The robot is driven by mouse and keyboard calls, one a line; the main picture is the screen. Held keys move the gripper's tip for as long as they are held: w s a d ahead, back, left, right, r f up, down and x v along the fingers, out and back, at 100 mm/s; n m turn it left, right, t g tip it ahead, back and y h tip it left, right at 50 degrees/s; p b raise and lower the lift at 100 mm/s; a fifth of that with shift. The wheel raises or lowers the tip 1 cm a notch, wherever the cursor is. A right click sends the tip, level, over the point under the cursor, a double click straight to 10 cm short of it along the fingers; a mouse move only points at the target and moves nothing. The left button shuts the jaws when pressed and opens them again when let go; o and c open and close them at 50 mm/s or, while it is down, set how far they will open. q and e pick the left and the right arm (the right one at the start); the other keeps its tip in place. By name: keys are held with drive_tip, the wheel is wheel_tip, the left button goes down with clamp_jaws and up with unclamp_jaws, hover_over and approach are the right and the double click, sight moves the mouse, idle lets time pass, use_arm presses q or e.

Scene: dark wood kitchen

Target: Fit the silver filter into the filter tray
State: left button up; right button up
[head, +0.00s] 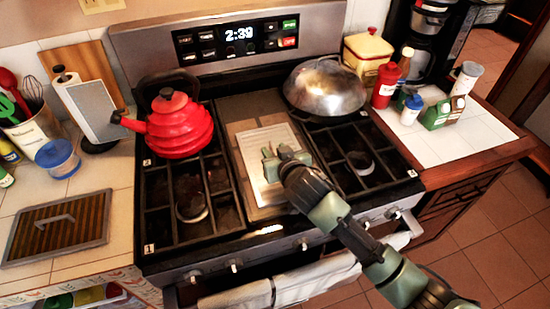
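A pale silver, flat rectangular panel that looks like the filter (263,138) lies over the middle of the stove, between the left and right burners. My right gripper (277,153) is over this panel, and its arm reaches in from the lower right. The gripper covers part of the panel. I cannot tell whether its fingers touch or hold it. A flat brown striped panel with a grey frame and a handle (55,222), possibly the filter tray, lies on the left counter. My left gripper is not in view.
A red kettle (180,125) stands on the back left burner and a domed silver lid or wok (325,87) on the back right. A paper towel holder (95,108) and a blue-rimmed container (57,158) stand on the left counter. Bottles and cartons (436,114) stand on the right counter.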

clamp_jaws()
idle(1.4)
